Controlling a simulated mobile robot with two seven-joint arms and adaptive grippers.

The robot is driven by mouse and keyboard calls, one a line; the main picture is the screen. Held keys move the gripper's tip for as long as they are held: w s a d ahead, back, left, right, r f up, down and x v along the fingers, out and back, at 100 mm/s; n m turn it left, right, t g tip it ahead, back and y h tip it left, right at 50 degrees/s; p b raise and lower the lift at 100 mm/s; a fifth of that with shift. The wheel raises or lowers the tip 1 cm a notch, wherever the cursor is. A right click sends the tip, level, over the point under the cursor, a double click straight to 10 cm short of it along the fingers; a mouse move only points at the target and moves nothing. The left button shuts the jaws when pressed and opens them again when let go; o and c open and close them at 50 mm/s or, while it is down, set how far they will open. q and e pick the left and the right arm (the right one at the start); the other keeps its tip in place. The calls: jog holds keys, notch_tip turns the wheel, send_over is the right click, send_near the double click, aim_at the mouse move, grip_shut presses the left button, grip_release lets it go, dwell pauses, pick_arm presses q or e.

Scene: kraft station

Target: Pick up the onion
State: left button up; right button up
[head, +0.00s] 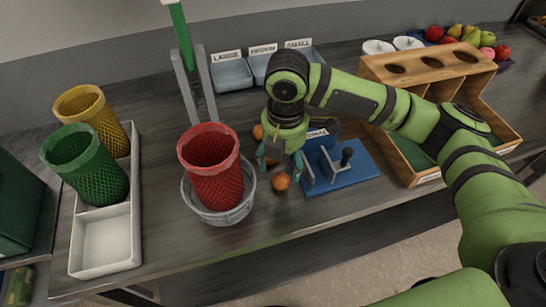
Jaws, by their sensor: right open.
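Small round orange-brown items that look like onions lie on the dark table around my right gripper (280,163). One onion (281,181) lies in front of the gripper, towards the table's front edge. Another round item (257,132) shows behind it, beside the red mesh basket. A third is partly hidden between the fingers. My right gripper points down, with its teal fingers apart. I cannot tell whether the fingers touch anything. My left gripper is not in view.
A red mesh basket (213,172) stands in a grey round tub (244,207) left of the gripper. A blue board (352,180) with an upright fixture is close on the right. A wooden bin (400,67) stands further right. A white tray (107,240) is left.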

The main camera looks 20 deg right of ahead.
aim_at(281, 175)
jog(key=shift+w, duration=0.2)
jog(key=f, duration=0.1)
jog(key=f+p, duration=0.1)
jog(key=f, duration=0.1)
jog(key=shift+s, duration=0.4)
notch_tip(281, 175, down, 3)
jog(key=shift+w+a+r+p, duration=0.15)
jog(key=shift+r+p, duration=0.05)
jog(key=shift+p, duration=0.35)
jog(key=shift+f, duration=0.35)
jog(key=shift+w+f, duration=0.1)
jog(key=shift+f, duration=0.1)
jog(key=c, duration=1.1)
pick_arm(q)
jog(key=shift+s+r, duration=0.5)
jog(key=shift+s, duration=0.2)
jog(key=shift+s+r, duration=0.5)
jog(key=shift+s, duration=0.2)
pick_arm(e)
jog(key=shift+r, duration=0.1)
jog(key=shift+c, duration=0.2)
